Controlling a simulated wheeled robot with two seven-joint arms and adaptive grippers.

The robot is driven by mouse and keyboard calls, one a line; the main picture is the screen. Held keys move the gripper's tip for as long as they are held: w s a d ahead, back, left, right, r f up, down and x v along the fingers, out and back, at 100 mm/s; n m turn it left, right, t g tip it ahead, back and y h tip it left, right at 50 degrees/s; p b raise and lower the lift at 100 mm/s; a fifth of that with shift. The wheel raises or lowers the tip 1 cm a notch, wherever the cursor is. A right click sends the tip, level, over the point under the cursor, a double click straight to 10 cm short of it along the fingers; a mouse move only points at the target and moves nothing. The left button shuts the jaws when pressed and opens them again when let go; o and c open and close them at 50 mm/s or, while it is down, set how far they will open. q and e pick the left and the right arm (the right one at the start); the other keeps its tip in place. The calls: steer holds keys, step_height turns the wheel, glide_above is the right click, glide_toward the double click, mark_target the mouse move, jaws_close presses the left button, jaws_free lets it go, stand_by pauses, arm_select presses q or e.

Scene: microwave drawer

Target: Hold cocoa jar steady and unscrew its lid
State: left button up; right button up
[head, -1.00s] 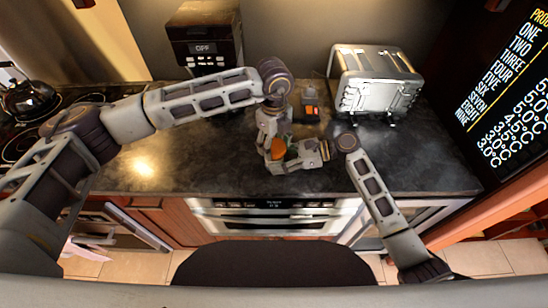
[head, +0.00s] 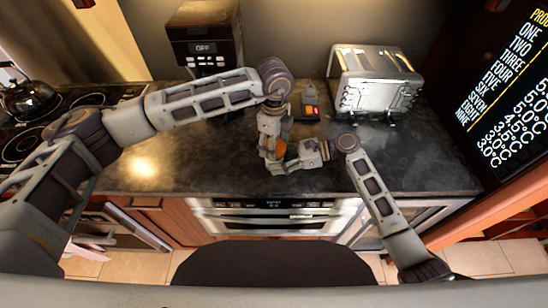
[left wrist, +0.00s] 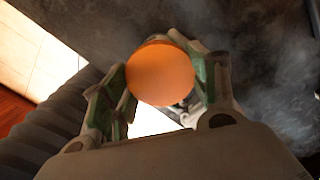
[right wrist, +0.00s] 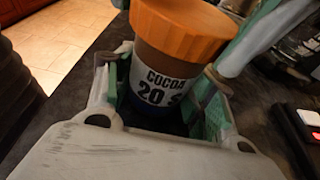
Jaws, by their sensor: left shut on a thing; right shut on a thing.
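The cocoa jar (right wrist: 165,80) has a brown body, a white label reading COCOA and an orange lid (right wrist: 180,25). In the head view part of the lid (head: 279,149) shows between the left gripper (head: 273,158) and the right gripper (head: 302,154). The lid sits on the jar; any gap is not visible.
A toaster (head: 372,82) stands at the back right of the dark counter (head: 215,165). A black coffee machine (head: 205,35) is at the back left. A small grey and orange device (head: 309,101) lies behind the grippers.

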arm_select(q)
steer(key=shift+n, duration=0.9)
steer(key=shift+r, duration=0.2)
stand_by(0.3)
steer(key=o, duration=1.1)
steer(key=shift+r, duration=0.1)
steer(key=shift+r, duration=2.35)
